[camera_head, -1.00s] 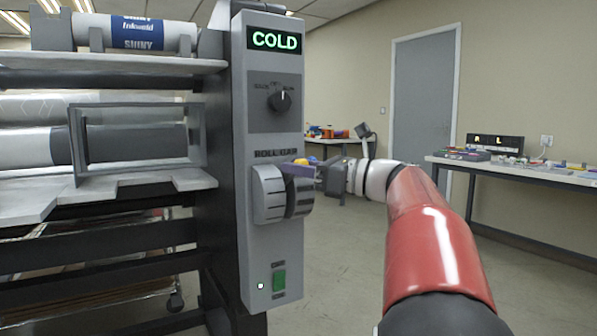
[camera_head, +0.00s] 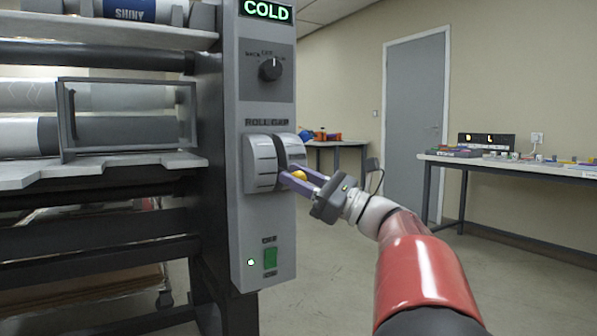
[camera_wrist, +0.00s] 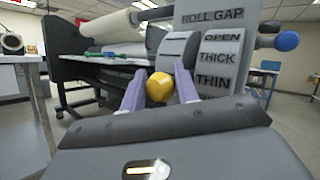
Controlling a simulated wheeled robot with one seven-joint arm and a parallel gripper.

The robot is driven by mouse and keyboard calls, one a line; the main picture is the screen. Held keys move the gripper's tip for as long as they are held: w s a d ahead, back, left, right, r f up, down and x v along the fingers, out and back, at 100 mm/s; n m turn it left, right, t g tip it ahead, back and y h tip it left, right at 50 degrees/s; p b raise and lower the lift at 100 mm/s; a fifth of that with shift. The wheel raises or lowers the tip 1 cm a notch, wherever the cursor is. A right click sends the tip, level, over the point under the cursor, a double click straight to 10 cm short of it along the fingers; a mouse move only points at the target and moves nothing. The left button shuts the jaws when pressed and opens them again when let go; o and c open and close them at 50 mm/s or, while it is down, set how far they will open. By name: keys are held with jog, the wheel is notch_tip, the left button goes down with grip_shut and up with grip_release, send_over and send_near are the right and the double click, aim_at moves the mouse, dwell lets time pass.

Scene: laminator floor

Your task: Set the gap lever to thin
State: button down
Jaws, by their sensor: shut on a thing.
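The gap lever's yellow knob (camera_head: 299,175) sticks out in front of the slotted grey housing (camera_head: 259,164), under the ROLL GAP lettering. My gripper (camera_head: 297,177) reaches in from the right, with its purple fingers on either side of the knob. In the wrist view the gripper (camera_wrist: 160,88) is shut on the yellow knob (camera_wrist: 160,87). There the label plate (camera_wrist: 212,50) reads OPEN, THICK and THIN from top to bottom, and the knob is about level with THIN. The lever's shaft is mostly hidden behind the knob and fingers.
The control panel (camera_head: 270,215) also has a COLD display (camera_head: 267,11), a rotary dial (camera_head: 270,69) and a green switch (camera_head: 270,258). Laminator rollers (camera_head: 110,133) lie to its left. A side table (camera_head: 520,168) stands at right. Floor between is open.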

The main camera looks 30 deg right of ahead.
jog(key=shift+w+f, duration=0.2)
jog(key=shift+f, duration=0.4)
jog(key=c, duration=1.1)
grip_release()
jog(key=shift+a, duration=0.1)
jog(key=shift+s, duration=0.1)
jog(key=v, duration=0.7)
jog(key=shift+s+d+f, duration=0.15)
jog(key=shift+d, duration=0.1)
